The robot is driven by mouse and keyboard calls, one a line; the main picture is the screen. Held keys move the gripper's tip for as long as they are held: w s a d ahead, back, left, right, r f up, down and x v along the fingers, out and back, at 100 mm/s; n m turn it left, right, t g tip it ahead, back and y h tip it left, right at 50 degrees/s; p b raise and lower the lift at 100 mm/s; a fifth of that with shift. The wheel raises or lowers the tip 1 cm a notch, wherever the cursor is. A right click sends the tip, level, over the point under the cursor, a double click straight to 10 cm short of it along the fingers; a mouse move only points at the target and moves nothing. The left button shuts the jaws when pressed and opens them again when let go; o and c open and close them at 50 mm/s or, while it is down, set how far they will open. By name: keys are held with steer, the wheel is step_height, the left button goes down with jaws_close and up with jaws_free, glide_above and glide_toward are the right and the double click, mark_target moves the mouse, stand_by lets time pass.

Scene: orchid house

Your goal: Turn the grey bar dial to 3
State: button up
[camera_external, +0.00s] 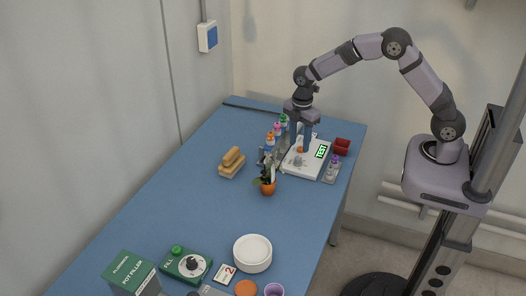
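A green device (175,262) at the front left of the blue table has a white round face with a dark grey knob (192,264) on it. Its markings are too small to read. A white device (313,169) with a lit green display stands at the back right, with a small grey knob-like part (298,161) on top. I cannot tell for sure which is the grey bar dial. My gripper (300,148) points down over the back of the white device. Its two blue fingers are apart, with a small orange thing seen between or behind them. Contact cannot be made out.
Small bottles (270,141) and a potted plant (268,187) crowd left of the white device. A dark red box (342,146) stands right. Tan blocks (231,162), white stacked dishes (253,253), a card (225,273) and a pot filler box (132,274) stand elsewhere. The table's middle is clear.

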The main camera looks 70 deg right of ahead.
mark_target(298, 157)
steer(key=shift+f+p, duration=0.85)
steer(key=shift+f, duration=2.2)
jaws_close()
